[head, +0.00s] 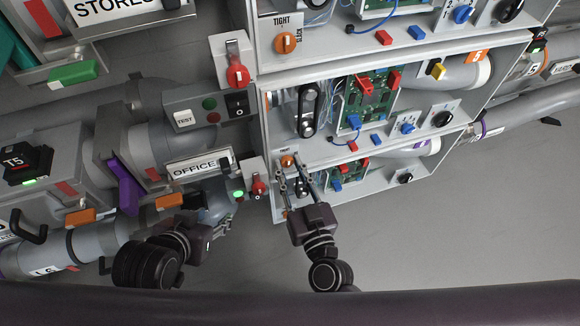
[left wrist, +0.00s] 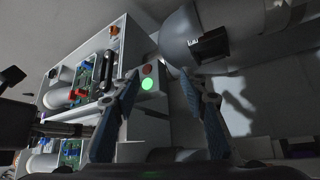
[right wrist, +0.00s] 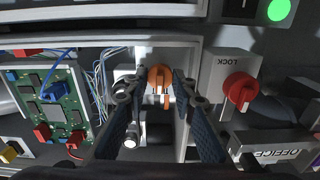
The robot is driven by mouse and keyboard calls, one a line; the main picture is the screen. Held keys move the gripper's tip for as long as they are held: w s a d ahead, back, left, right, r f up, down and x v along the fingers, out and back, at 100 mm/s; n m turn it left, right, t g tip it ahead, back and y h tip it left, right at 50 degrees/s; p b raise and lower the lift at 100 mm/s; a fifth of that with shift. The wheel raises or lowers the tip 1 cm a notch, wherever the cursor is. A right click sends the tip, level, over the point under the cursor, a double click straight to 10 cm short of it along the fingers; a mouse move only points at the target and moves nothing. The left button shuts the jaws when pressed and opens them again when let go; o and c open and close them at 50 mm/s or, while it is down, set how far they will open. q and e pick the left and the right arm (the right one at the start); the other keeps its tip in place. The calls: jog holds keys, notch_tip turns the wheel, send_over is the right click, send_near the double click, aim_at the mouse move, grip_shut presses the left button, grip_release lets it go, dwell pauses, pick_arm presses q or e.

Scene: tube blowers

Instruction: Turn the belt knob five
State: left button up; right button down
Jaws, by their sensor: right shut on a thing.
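The orange belt knob (head: 287,160) sits on the upper left corner panel of the lowest grey blower box in the head view. It shows between my right fingertips in the right wrist view (right wrist: 160,76), with its pointer down in that picture. My right gripper (head: 292,176) reaches up to it from below and is shut on it, one finger on each side. My left gripper (head: 226,216) is left of the box, below the red lock knob. In the left wrist view its fingers (left wrist: 165,85) are apart with nothing between them.
A red lock knob (right wrist: 240,88) stands just right of my right gripper in its wrist view. The OFFICE sign (head: 198,167), a lit green lamp (head: 239,195) and grey pipes crowd the left side. Circuit boards (head: 368,98) fill the boxes. Floor at lower right is clear.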

jog(key=m+p, duration=0.1)
jog(key=m, duration=0.2)
jog(key=shift+r+m+p, duration=0.1)
jog(key=shift+m+p, duration=0.2)
jog(key=shift+p, duration=0.05)
jog(key=m, duration=0.2)
jog(key=shift+m+p, duration=0.4)
jog(key=m, duration=0.3)
jog(key=shift+m, duration=0.3)
jog(key=m, duration=0.3)
jog(key=shift+d+f+m, duration=0.1)
jog(key=shift+f+m, duration=0.1)
jog(key=shift+m, duration=0.1)
pick_arm(q)
jog(key=s+a+f+g+y, duration=0.1)
jog(key=s+g, duration=0.3)
jog(key=s, duration=0.4)
jog(key=shift+s+a+f, duration=0.4)
jog(key=shift+a+f, duration=0.1)
jog(key=shift+a, duration=0.35)
pick_arm(e)
jog(key=shift+m, duration=1.9)
jog(key=c, duration=1.9)
grip_release()
